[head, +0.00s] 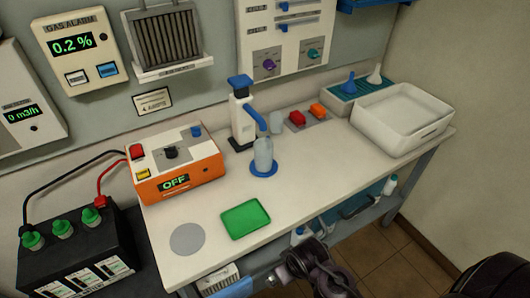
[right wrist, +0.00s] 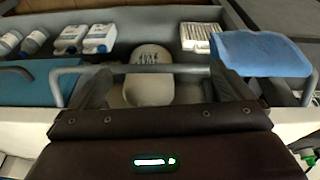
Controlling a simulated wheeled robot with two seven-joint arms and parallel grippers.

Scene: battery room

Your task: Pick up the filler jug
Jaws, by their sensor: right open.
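A translucent, pale vessel (head: 263,156), which looks like the filler jug, stands upright on a round blue pad (head: 264,171) on the bench. The blue spout of a white dispenser (head: 241,120) reaches over it. My right gripper (head: 308,262) is low in front of the bench edge, well apart from the vessel. In the right wrist view its two fingers (right wrist: 163,88) are spread, with a pale rounded thing with dark slots (right wrist: 148,88) beyond them. I cannot tell what that is. The vessel does not show in the right wrist view. My left gripper is not in view.
On the bench (head: 325,170) are an orange charger (head: 178,172) reading OFF, a green tray (head: 245,219), a grey disc (head: 187,239) and a white basin (head: 402,117). The bench front, right of the green tray, is clear.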

